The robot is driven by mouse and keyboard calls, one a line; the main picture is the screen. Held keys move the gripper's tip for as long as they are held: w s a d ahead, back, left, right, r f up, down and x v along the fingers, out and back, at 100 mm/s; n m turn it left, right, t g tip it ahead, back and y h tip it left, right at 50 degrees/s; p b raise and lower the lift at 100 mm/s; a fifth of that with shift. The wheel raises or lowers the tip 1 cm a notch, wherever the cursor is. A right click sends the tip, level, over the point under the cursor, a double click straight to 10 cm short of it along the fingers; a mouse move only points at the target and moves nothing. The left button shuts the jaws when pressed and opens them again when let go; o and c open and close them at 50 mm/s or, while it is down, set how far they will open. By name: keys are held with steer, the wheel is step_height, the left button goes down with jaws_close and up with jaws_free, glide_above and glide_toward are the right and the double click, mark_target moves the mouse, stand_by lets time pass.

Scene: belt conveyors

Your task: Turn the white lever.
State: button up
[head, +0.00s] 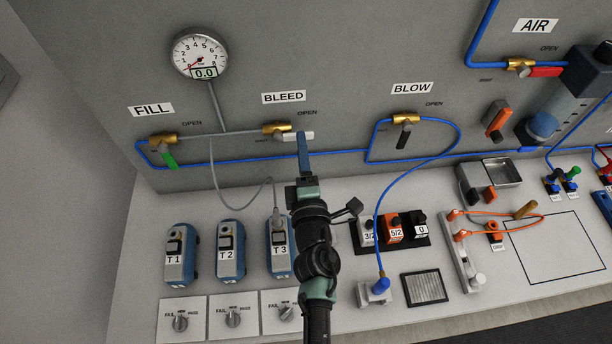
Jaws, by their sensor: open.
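The white lever (297,136) sits on the brass BLEED valve (276,129) on the grey back panel. The gripper is open. Only one finger shows clearly; the other is hidden.
A green lever (168,158) at FILL, a dark lever (403,136) at BLOW and a red lever (545,71) at AIR share the panel. A gauge (200,54) reads 0.0. Blue tubing (330,157) runs behind my gripper. Several blue-grey testers (180,256) stand below.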

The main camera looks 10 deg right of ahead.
steer(key=s, duration=0.8)
steer(key=shift+s+b, duration=0.2)
steer(key=shift+b, duration=0.1)
steer(key=w+d+r+m+t+h+b, duration=0.1)
steer(key=w+r+m, duration=0.15)
steer(key=r, duration=0.65)
steer(key=w+d+r+m+t+h, duration=0.15)
steer(key=r+m, duration=0.25)
steer(key=r, duration=0.4)
steer(key=w+r+m+t+h+b, duration=0.15)
steer(key=r+m, duration=0.25)
steer(key=r, duration=0.5)
steer(key=s+a+r+m+t+y, duration=0.1)
steer(key=s+r, duration=0.3)
steer(key=r, duration=0.4)
steer(key=s+a+r+m+t+y+b, duration=0.1)
steer(key=s+a+r+m+t, duration=0.1)
steer(key=r, duration=0.7)
steer(key=s+a+r+m+t+y+b, duration=0.1)
steer(key=s+a+r+m+t+y, duration=0.1)
steer(key=s+r, duration=0.4)
step_height(320, 180, up, 3)
steer(key=a+m, duration=0.1)
steer(key=m, duration=0.1)
steer(key=shift+s+a+m, duration=0.25)
steer(key=shift+s+m, duration=0.1)
steer(key=shift+s, duration=0.05)
